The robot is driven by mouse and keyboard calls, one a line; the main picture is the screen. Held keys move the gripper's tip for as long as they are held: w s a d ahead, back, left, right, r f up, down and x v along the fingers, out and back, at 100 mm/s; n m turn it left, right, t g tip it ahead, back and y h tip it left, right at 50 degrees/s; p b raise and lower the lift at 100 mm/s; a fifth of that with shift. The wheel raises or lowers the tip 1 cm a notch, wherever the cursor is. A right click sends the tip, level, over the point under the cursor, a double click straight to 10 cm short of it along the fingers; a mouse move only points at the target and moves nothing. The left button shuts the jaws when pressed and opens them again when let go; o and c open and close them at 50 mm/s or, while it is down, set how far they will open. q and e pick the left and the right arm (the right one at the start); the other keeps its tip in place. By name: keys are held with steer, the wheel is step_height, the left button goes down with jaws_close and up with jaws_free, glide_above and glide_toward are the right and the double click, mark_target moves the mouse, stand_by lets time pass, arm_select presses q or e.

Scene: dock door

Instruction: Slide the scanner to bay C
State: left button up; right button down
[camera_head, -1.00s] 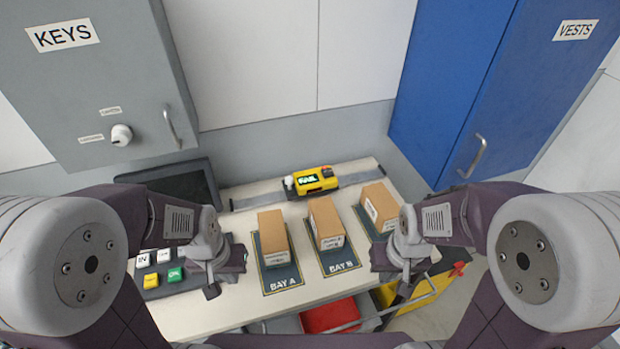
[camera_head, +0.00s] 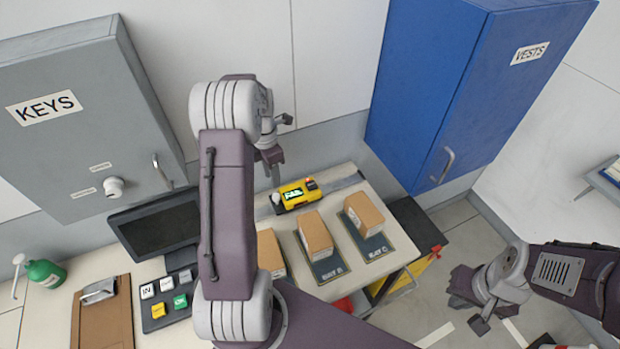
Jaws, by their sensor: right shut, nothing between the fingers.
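The yellow scanner (camera_head: 297,194) sits on the grey rail (camera_head: 347,182) at the back of the bench, with a lit green display, a pale knob on its left and a red part on top. It stands behind the boxes, roughly behind bay B. Bay C (camera_head: 376,250) is the rightmost mat, with a cardboard box on it. My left gripper (camera_head: 280,140) hangs above and just left of the scanner, apart from it; its finger gap is unclear. My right gripper (camera_head: 468,303) is shut and empty over the floor, right of the bench.
Boxes stand on bay B (camera_head: 329,267) and on the mat left of it, which my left arm partly covers. A dark screen (camera_head: 160,230), a button panel (camera_head: 171,302), a clipboard and a green bottle (camera_head: 46,273) are left. The blue cabinet (camera_head: 430,90) overhangs the back right.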

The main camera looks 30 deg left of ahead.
mark_target(276, 195)
arm_select(q)
steer(key=shift+w, duration=0.15)
steer(key=f+p, duration=0.1)
steer(key=f, duration=0.1)
steer(key=f+p, duration=0.1)
steer(key=f, duration=0.2)
steer(key=f+p, duration=0.1)
steer(key=f, duration=0.2)
steer(key=shift+s+d+f, duration=0.1)
steer(key=shift+s+f, duration=0.1)
steer(key=shift+s, duration=0.05)
steer(key=shift+f, duration=0.3)
steer(key=shift+s, duration=0.1)
steer(key=shift+c, duration=0.5)
jaws_close()
